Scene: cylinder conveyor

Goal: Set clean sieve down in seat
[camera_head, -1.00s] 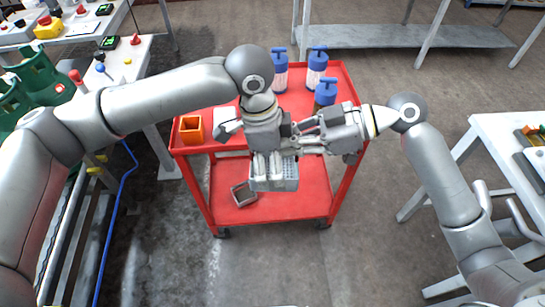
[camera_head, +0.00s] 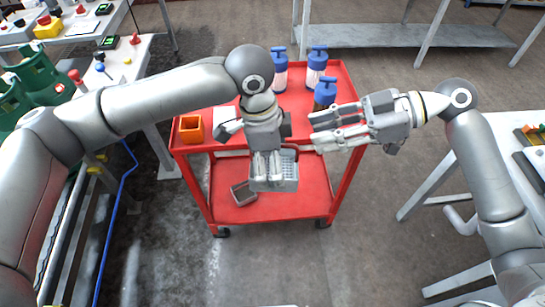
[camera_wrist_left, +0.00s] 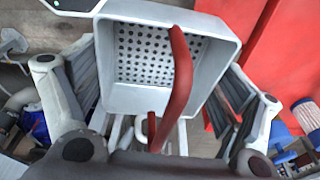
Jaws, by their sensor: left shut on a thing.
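The sieve (camera_head: 288,170) is a light grey square box with a perforated bottom. The left wrist view shows its holed floor (camera_wrist_left: 150,50) and a red handle (camera_wrist_left: 180,75). My left gripper (camera_head: 266,183) is shut on the sieve and holds it in the air in front of the red cart's top edge. In the left wrist view the gripper's fingers stand either side of the handle; the exact contact is hidden. My right gripper (camera_head: 318,132) is open and empty, to the right of the sieve and apart from it. I cannot make out which place is the seat.
The red cart (camera_head: 320,190) carries an orange box (camera_head: 191,128) and several blue-capped containers (camera_head: 317,65) on top. A small grey open box (camera_head: 242,193) lies on its lower shelf. Tables stand left and right; the floor in front is clear.

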